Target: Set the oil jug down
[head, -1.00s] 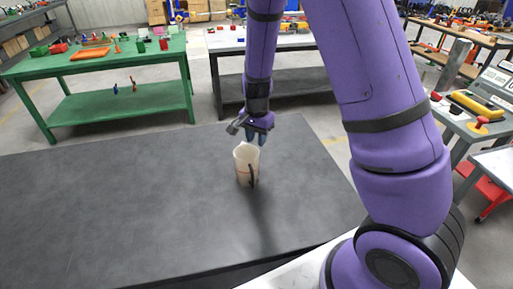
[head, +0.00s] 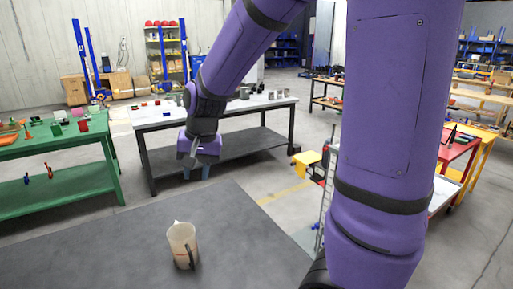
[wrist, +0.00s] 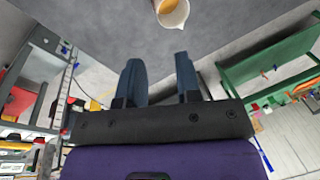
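The oil jug (head: 182,246) is a translucent beige jug with a dark handle. It stands upright on the dark grey table (head: 95,250) in the head view. The wrist view shows the jug (wrist: 172,12) at the top edge, partly cut off, with amber oil inside. My gripper (head: 197,173) is above and beyond the jug in the head view, clear of it. In the wrist view its two dark fingers (wrist: 159,75) are spread apart with nothing between them.
A green bench (head: 60,150) with small items stands at the left. A grey-topped workbench (head: 225,112) stands behind my gripper. A yellow step (head: 307,158) and a red cart (head: 455,160) are at the right. The tabletop around the jug is bare.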

